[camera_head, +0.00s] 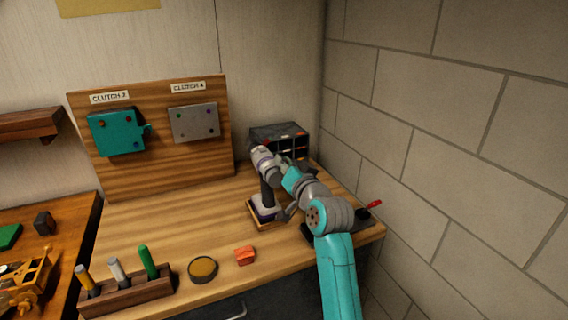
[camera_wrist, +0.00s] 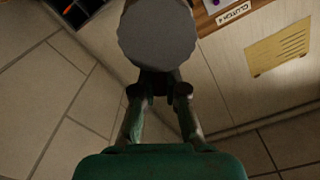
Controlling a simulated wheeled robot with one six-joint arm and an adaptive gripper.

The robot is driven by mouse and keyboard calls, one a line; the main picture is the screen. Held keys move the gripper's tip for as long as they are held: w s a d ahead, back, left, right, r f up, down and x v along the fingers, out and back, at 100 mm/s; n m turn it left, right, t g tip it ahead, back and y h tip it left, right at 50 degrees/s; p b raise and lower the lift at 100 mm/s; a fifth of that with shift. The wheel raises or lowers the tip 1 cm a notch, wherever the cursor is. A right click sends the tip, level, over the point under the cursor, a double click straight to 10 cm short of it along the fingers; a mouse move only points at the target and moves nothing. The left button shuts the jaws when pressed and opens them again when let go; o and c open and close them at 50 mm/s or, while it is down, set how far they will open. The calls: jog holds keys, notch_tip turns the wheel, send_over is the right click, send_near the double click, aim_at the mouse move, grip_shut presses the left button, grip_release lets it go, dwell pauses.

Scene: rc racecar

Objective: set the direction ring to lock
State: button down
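A grey and purple drill (camera_head: 265,181) stands upright on a small wooden base on the bench, its head pointing up and left. My gripper (camera_head: 287,168) is at the right side of the drill's upper part, in the head view. In the wrist view, a grey round end (camera_wrist: 157,36) of the drill fills the top centre. My gripper's two fingertips (camera_wrist: 158,91) are spread apart just below it, at either side of a dark and reddish part of the drill. Whether they touch it is unclear. I cannot make out the direction ring or its setting.
A wooden board (camera_head: 160,165) with a teal box (camera_head: 117,132) and a grey plate (camera_head: 194,123) stands behind. A dark drawer unit (camera_head: 279,134) is at the back right. An orange block (camera_head: 244,255), a round tin (camera_head: 203,269) and a tool rack (camera_head: 127,294) sit in front. A block wall (camera_head: 440,150) is close right.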

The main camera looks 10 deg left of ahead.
jog(key=shift+s+a+r+n, duration=0.1)
jog(key=shift+s+a+n, duration=0.15)
jog(key=shift+n, duration=0.75)
jog(key=shift+s+a+r+n, duration=0.15)
jog(key=shift+a+n, duration=0.25)
jog(key=shift+n, duration=0.6)
jog(key=shift+s+a+r+n, duration=0.1)
jog(key=shift+s+a+n, duration=0.15)
jog(key=shift+n, duration=0.75)
jog(key=c, duration=1.2)
grip_release()
jog(key=v, duration=1.1)
jog(key=shift+s+d, duration=0.2)
jog(key=shift+s, duration=0.15)
